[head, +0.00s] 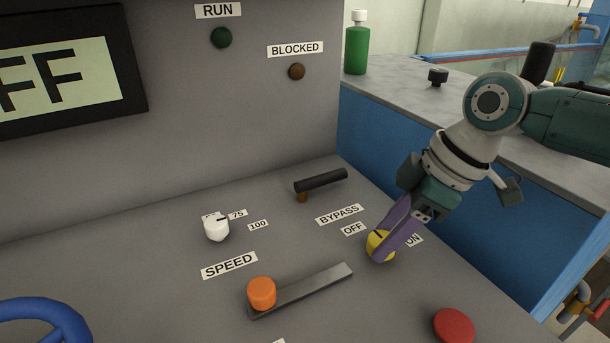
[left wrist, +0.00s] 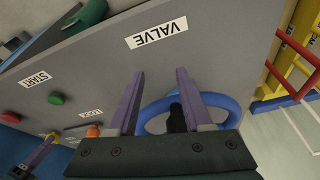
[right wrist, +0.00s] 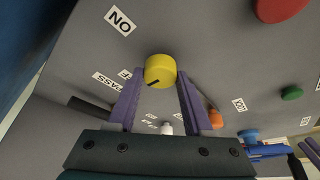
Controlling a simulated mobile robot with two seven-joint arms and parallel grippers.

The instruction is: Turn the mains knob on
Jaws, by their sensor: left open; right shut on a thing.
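The yellow knob (head: 376,245) sits on the grey sloped panel between an OFF label (head: 353,229) and an ON label (head: 414,240). My right gripper (head: 384,242) is shut on it, with purple fingers on either side. In the right wrist view the knob (right wrist: 160,68) shows between the fingertips, with a dark mark on its near side towards the lower left, away from the ON label (right wrist: 120,22). My left gripper (left wrist: 158,78) is open in the left wrist view, in front of the blue valve wheel (left wrist: 232,103); it is not in the head view.
A white SPEED knob (head: 215,228), an orange slider knob (head: 261,293), a black BYPASS lever (head: 321,181) and a red button (head: 454,325) are around the yellow knob. The display (head: 60,75) shows "FF", cut off at left. A green bottle (head: 356,48) stands on the counter behind.

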